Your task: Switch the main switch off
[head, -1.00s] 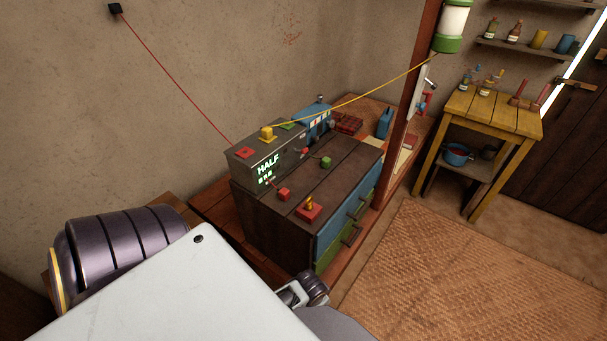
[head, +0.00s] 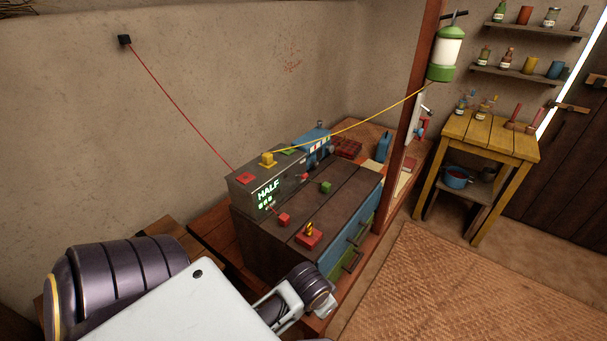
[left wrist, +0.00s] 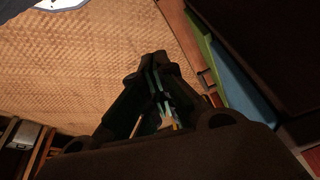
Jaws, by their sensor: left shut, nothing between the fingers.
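A red box with a yellow-and-black lever (head: 309,234) sits on top of the dark wooden cabinet (head: 345,190), near its front edge; it looks like the main switch, but no label is readable. A grey unit (head: 246,198) on the cabinet shows "HALF" in green. My left arm comes in low from the left, and its purple wrist part lies just in front of the cabinet. The fingers of my left gripper (left wrist: 158,62) show in the left wrist view, shut and empty above the woven mat, beside the cabinet front. My right gripper is not in view.
The woven mat (head: 440,285) is clear. A yellow table (head: 490,135) stands at right.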

